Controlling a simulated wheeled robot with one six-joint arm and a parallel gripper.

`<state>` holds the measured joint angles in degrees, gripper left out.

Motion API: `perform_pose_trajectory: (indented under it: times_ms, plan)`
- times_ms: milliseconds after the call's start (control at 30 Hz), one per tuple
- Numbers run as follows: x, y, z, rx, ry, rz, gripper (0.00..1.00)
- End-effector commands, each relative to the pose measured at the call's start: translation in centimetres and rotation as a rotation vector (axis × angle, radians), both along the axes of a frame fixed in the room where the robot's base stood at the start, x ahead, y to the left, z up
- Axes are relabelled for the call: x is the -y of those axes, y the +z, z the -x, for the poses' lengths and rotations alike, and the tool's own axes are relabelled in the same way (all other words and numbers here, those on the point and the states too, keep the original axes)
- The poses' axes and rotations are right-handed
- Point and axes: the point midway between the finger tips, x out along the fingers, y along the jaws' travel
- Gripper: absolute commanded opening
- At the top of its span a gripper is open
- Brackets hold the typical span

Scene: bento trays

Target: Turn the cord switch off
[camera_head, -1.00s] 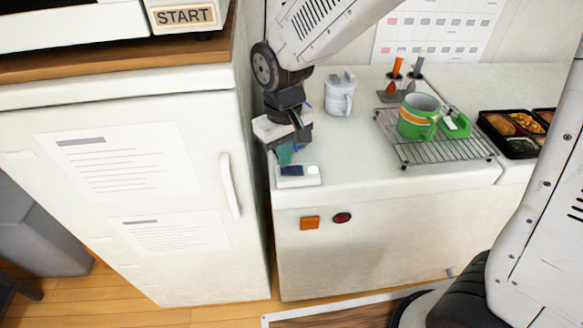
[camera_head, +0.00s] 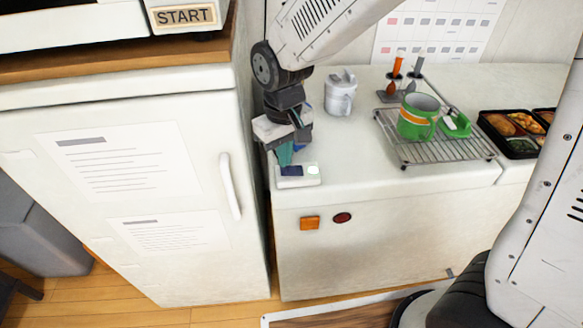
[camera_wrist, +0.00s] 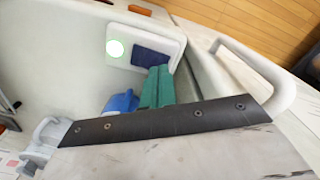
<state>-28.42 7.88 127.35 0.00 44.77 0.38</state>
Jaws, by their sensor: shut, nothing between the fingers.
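The cord switch (camera_head: 298,181) is a small white box with a dark blue rocker and a round glowing pale-green light. It lies at the front left corner of the white counter; it also shows in the wrist view (camera_wrist: 117,64). The light (camera_wrist: 115,48) is lit. My gripper (camera_head: 285,158) points down at the rocker side of the switch, with its teal fingertips shut and empty. In the wrist view my teal fingers (camera_wrist: 156,87) reach the edge of the dark rocker (camera_wrist: 151,57) and partly cover it. I cannot tell whether they touch it.
A white fridge (camera_head: 120,190) stands close on the left of my gripper. A wire rack (camera_head: 420,153) with a green mug (camera_head: 415,120) and bento trays (camera_head: 508,145) are to the right. The counter between is clear.

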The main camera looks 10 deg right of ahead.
Motion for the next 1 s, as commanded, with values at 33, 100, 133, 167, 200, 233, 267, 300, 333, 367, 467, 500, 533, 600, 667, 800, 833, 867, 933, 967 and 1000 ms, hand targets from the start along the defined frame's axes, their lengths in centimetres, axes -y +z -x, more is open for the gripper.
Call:
perform_pose_trajectory:
  times_ms: [33, 100, 133, 167, 200, 233, 267, 300, 333, 367, 467, 500, 533, 600, 667, 800, 833, 867, 933, 967, 1000]
  plan:
    - [0.0, 0.0, 0.0, 0.000, 0.000, 0.000, 0.00]
    - [0.0, 0.0, 0.0, 0.000, 0.000, 0.000, 0.00]
    - [0.0, 0.0, 0.0, 0.000, 0.000, 0.000, 0.00]
    - [0.0, 0.0, 0.0, 0.000, 0.000, 0.000, 0.00]
    - [0.0, 0.0, 0.0, 0.000, 0.000, 0.000, 0.00]
    - [0.0, 0.0, 0.0, 0.000, 0.000, 0.000, 0.00]
    - [0.0, 0.0, 0.0, 0.000, 0.000, 0.000, 0.00]
    - [0.0, -0.1, 0.0, 0.000, 0.000, 0.000, 0.00]
    - [0.0, -0.1, 0.0, 0.000, 0.000, 0.000, 0.00]
    - [0.0, -0.1, 0.0, 0.000, 0.000, 0.000, 0.00]
    - [0.0, -0.3, 0.0, -0.001, 0.000, 0.000, 0.00]
    - [0.0, -0.4, 0.0, -0.001, 0.000, 0.000, 0.00]
    - [0.0, -0.4, 0.0, -0.001, 0.000, 0.000, 0.00]
    - [0.0, -0.5, 0.0, -0.001, 0.000, 0.000, 0.00]
    - [0.0, -0.6, 0.0, -0.001, 0.000, 0.000, 0.00]
    - [0.0, -0.8, 0.0, -0.001, 0.000, 0.000, 0.00]
    - [0.0, -0.9, 0.0, -0.001, 0.000, 0.000, 0.00]
    - [0.0, -0.9, 0.0, -0.001, 0.000, 0.000, 0.00]
    - [0.0, -1.0, 0.0, -0.001, 0.000, 0.000, 0.00]
    - [0.0, -1.1, 0.0, 0.000, 0.000, 0.000, 0.00]
    - [0.0, -1.1, 0.0, 0.000, 0.000, 0.000, 0.00]
